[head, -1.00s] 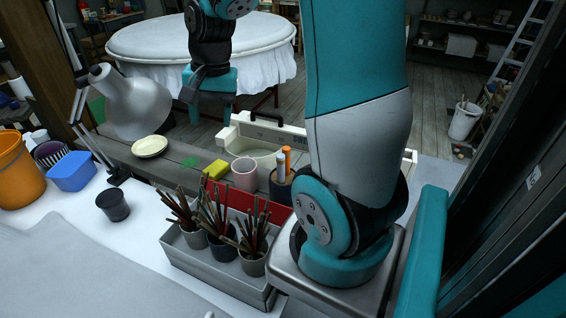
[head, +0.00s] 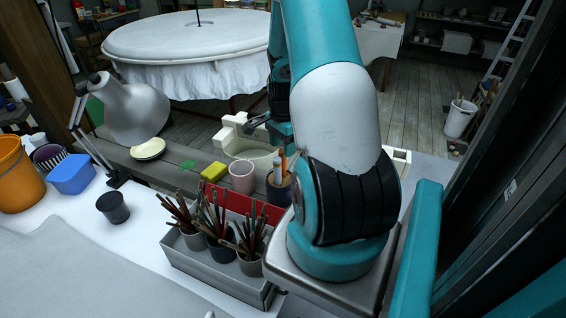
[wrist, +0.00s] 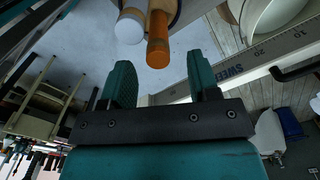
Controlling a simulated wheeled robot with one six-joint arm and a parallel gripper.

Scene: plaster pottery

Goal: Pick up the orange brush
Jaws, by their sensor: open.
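The orange brush (head: 284,164) stands upright in a dark cup (head: 279,190) beside my arm in the head view. A white-topped brush (head: 277,170) stands close beside it. In the wrist view the orange brush (wrist: 158,45) points its round end toward my gripper (wrist: 160,78), in line with the gap between the two teal fingers. The white brush (wrist: 130,25) is just to its left there. My gripper is open and empty, apart from the brush. In the head view my arm hides part of the gripper.
A pink cup (head: 242,177) and a yellow sponge (head: 214,171) stand left of the dark cup. A grey tray (head: 213,278) with several pots of brushes is in front. A white basin (head: 249,151) lies behind. A lamp (head: 136,110) stands farther left.

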